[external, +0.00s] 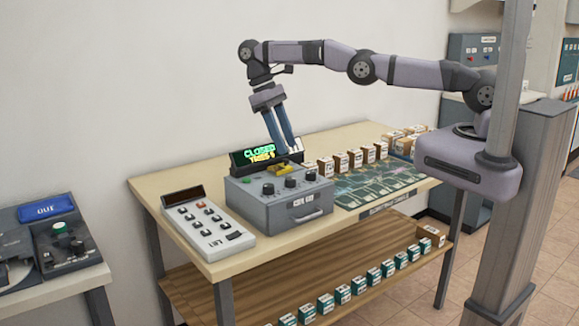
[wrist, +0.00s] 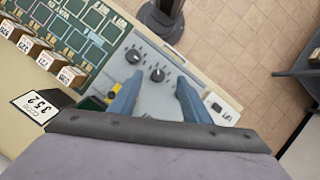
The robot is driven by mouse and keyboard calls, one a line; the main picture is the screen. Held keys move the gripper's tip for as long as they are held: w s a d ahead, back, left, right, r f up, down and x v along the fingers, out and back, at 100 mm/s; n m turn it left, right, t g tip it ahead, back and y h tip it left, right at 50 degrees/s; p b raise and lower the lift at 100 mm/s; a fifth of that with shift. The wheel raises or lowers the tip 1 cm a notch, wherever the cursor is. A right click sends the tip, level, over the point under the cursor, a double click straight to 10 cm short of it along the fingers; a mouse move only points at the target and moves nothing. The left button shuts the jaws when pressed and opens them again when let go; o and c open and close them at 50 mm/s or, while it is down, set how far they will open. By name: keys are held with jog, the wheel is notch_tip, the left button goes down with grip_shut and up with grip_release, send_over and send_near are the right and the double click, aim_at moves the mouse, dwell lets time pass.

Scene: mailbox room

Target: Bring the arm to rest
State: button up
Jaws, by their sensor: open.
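My gripper (external: 283,141) is at the end of my arm, pointing down just above the back of a grey control box (external: 290,205) with black knobs and a front handle. In the wrist view my gripper (wrist: 155,98) shows two blue fingers spread apart over the box's top (wrist: 160,88), with nothing between them. A yellow piece (external: 283,168) sits on the box near the fingertips; I cannot tell whether they touch it.
The wooden table (external: 150,195) holds a white keypad device (external: 208,224), a green gridded mat (external: 375,186) and a row of small boxes (external: 340,162). A lower shelf (external: 260,305) carries more boxes. A side bench (external: 60,288) with machines stands left. The air above the table's left is free.

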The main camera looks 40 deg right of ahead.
jog(key=shift+d, duration=0.1)
jog(key=d+r+m+t+y+b, duration=0.2)
jog(key=d+r+m+b, duration=0.1)
jog(key=d, duration=1.4)
jog(key=s+d+f+m+t+b, duration=0.1)
jog(key=s+d+f, duration=0.2)
jog(key=s+d, duration=0.3)
jog(key=s+d+f+m+b, duration=0.1)
jog(key=s+d, duration=0.5)
jog(key=s, duration=0.7)
notch_tip(320, 180, down, 2)
jog(key=shift+s+f+m+t, duration=0.25)
jog(key=shift+m+t, duration=0.15)
jog(key=shift+m, duration=0.1)
jog(key=shift+a, duration=0.1)
dwell(0.9)
